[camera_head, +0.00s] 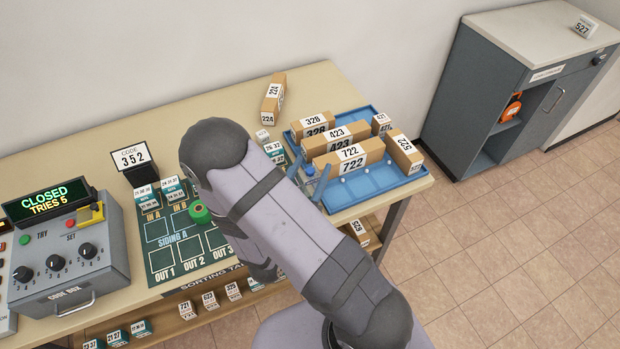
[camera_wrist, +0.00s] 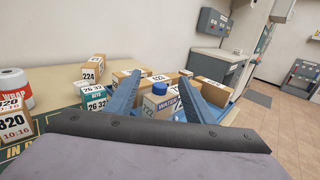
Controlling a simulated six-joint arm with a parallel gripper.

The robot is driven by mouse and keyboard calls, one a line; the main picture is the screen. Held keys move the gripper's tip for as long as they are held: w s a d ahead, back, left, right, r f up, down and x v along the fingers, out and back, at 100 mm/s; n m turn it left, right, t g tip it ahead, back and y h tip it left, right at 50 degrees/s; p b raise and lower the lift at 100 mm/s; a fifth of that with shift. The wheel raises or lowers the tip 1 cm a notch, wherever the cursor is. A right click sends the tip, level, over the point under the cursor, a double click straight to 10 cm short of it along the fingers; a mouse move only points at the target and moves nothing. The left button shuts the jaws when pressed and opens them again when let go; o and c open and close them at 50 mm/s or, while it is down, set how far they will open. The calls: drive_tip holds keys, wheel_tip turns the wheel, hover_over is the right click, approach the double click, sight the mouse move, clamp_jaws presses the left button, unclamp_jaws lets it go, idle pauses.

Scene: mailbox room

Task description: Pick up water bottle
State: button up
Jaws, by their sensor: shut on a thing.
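The fingers also show in the wrist view (camera_wrist: 160,84).
Box 224 (camera_head: 273,98) lies behind. Small boxes (camera_head: 275,152) stand left of the fingers. The code box (camera_head: 70,255) is far left.

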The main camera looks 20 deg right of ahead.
drive_tip(key=shift+r, duration=2.2)
